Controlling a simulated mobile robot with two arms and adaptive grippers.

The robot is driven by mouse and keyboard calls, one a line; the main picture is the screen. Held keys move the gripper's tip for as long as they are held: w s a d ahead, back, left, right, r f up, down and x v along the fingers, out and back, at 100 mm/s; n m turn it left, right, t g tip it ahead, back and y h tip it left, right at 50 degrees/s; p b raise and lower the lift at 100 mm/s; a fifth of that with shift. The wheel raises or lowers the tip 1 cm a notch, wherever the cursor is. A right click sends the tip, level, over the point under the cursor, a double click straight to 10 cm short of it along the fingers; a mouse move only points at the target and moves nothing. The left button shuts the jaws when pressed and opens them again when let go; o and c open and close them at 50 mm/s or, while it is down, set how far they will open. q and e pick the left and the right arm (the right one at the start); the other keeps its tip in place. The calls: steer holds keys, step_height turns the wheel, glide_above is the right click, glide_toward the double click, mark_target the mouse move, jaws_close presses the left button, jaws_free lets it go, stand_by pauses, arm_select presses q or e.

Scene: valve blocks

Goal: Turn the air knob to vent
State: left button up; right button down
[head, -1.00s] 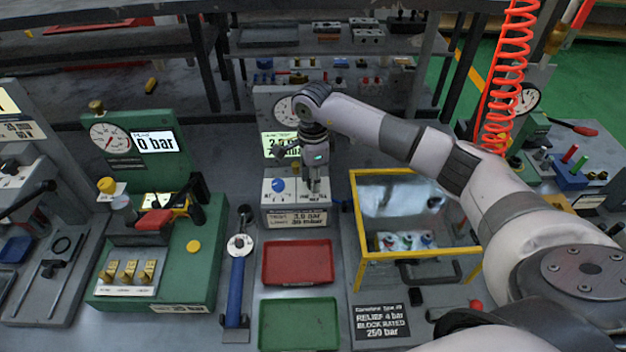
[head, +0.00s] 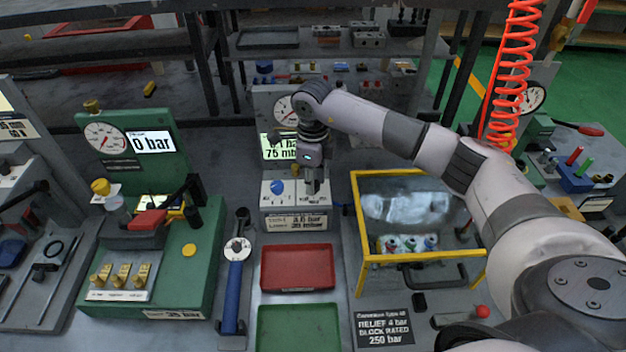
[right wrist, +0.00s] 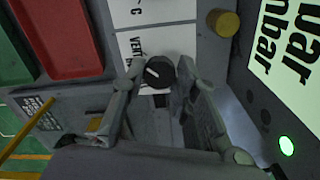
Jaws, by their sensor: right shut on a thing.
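The air knob (right wrist: 158,72) is black and round with a white pointer mark, on a white panel lettered "VENT" beside it in the right wrist view. My right gripper (right wrist: 155,82) has a finger on each side of the knob and is shut on it. A green-lit display (head: 280,148) behind is partly covered by my arm. My left gripper is not in view.
A red tray (head: 298,267) and a green tray (head: 298,326) lie in front of the station. A yellow-framed clear box (head: 362,245) stands to the right. A blue-handled tool (head: 234,290) and a green gauge bench (head: 190,270) are to the left.

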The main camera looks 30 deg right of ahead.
steer(key=shift+r, duration=0.1)
steer(key=c, duration=1.2)
jaws_free()
steer(key=shift+c, duration=0.2)
step_height(320, 180, up, 12)
